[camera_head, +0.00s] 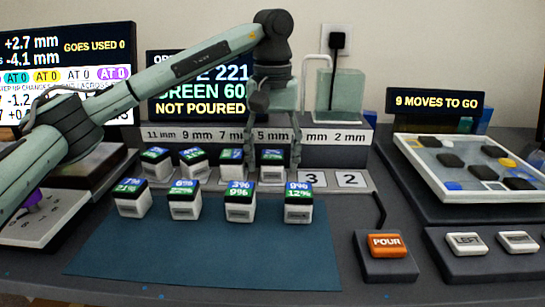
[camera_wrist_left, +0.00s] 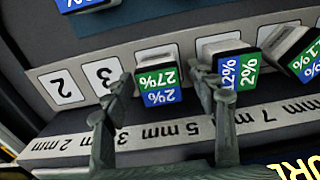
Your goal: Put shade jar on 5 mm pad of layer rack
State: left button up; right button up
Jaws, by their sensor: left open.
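A white jar with a blue-and-green label reading 27% and 2% (camera_wrist_left: 158,85) stands on the 5 mm place of the layer rack (camera_wrist_left: 75,140). In the wrist view my left gripper (camera_wrist_left: 162,84) shows a gap between each finger and the jar. Jars also stand on the 7, 9 and 11 mm places. Pads 3 (camera_head: 311,180) and 2 (camera_head: 349,180) are bare. My right gripper is not in view.
Several labelled jars, one at the right end (camera_head: 298,205), stand in front of the rack by a blue mat (camera_head: 210,255). An orange POUR button (camera_head: 387,246) is at front right. A tray with dark pieces (camera_head: 470,165) lies right. A screen reads NOT POURED (camera_head: 199,108).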

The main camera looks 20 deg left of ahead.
aim_at(273, 154)
pick_arm(q)
jog(key=shift+r, duration=0.3)
notch_tip(273, 154, up, 7)
jog(key=shift+f+p, duration=0.1)
jog(key=shift+p, duration=0.35)
jog(key=shift+r+p, duration=0.55)
jog(key=shift+r, duration=1.9)
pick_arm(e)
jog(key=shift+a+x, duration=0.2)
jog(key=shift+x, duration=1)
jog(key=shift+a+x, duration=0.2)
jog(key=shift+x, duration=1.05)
